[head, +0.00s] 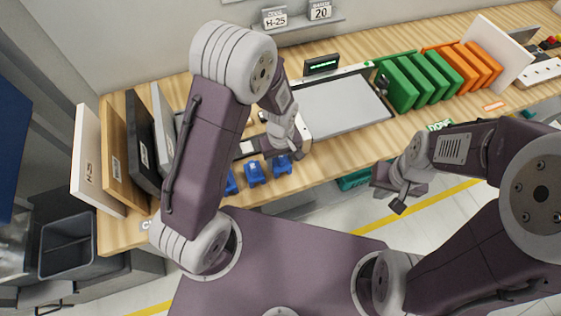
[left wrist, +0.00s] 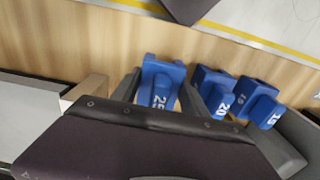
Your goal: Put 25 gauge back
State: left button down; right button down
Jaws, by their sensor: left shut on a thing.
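The blue 25 gauge (left wrist: 160,85) is between the fingers of my left gripper (left wrist: 158,98) in the left wrist view, its number facing the camera. In the head view my left gripper (head: 276,152) is low at the table's front edge, shut on this gauge (head: 282,166), the rightmost of the blue ones. The gauge appears to be at table height; I cannot tell whether it touches the wood. The blue 20 gauge (left wrist: 221,92) and another blue gauge (left wrist: 258,101) stand beside it. My right gripper (head: 393,190) hangs in front of the table; its finger gap is unclear.
A grey panel (head: 345,108) lies on the table behind. Green (head: 412,82) and orange (head: 475,66) pieces stand in racks at the back right. Several upright boards (head: 122,150) stand at the left. Small signs on the wall ledge read H-25 (head: 274,18) and 20 (head: 320,11).

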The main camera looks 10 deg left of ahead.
pick_arm(q)
jog(key=shift+w+f, duration=0.2)
jog(key=shift+f, duration=0.5)
jog(key=shift+s+f, duration=0.1)
jog(key=shift+s, duration=0.05)
jog(key=c, duration=0.8)
grip_release()
jog(key=shift+o, duration=1.1)
